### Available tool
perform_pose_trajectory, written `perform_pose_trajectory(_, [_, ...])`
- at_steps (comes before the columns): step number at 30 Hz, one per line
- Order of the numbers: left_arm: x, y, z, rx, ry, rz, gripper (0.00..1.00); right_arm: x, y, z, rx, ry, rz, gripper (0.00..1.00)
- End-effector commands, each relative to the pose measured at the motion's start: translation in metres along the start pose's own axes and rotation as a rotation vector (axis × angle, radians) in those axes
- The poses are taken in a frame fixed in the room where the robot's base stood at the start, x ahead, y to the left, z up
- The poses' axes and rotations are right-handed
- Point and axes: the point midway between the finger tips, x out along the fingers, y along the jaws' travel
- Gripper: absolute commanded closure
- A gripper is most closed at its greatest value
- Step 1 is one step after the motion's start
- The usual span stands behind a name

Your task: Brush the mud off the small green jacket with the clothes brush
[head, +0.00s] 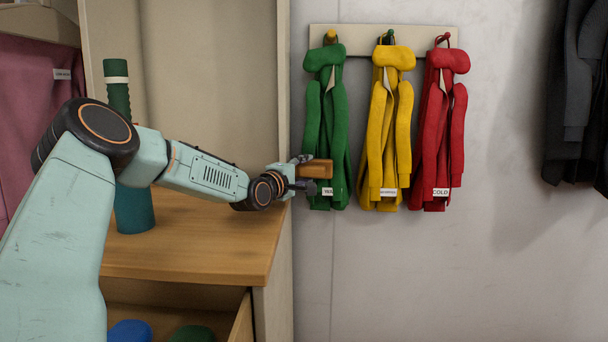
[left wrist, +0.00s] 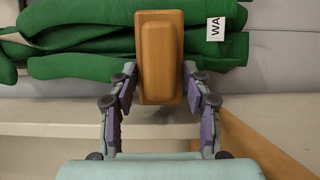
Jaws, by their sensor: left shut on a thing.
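The small green jacket (head: 326,110) hangs from a peg on the wall rack, at the left of a yellow and a red one. It fills the upper part of the left wrist view (left wrist: 80,65). My left gripper (head: 300,172) is shut on the wooden clothes brush (head: 317,169), held level in front of the jacket's lower half. In the left wrist view the brush (left wrist: 160,55) sits between both fingers, its back towards the camera. Its bristles are hidden, and I cannot tell whether they touch the cloth. I see no clear mud. My right gripper is not in view.
A yellow jacket (head: 388,125) and a red jacket (head: 440,125) hang close by on the rack (head: 360,42). An open drawer (head: 243,325) is below. Dark clothes (head: 572,95) hang far right.

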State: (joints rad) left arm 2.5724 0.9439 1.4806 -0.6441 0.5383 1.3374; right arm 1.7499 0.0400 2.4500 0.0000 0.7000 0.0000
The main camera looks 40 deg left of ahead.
Motion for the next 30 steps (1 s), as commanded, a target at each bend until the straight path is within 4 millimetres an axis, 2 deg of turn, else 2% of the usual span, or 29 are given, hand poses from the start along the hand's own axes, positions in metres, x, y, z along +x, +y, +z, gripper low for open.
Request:
perform_pose_trajectory(17, [0.005,0.001,-0.002,0.001,0.000,0.002,0.93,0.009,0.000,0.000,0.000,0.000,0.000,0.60])
perform_pose_trajectory(30, [0.015,0.001,0.028,0.002,-0.001,0.001,0.93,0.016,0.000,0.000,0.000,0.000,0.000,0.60])
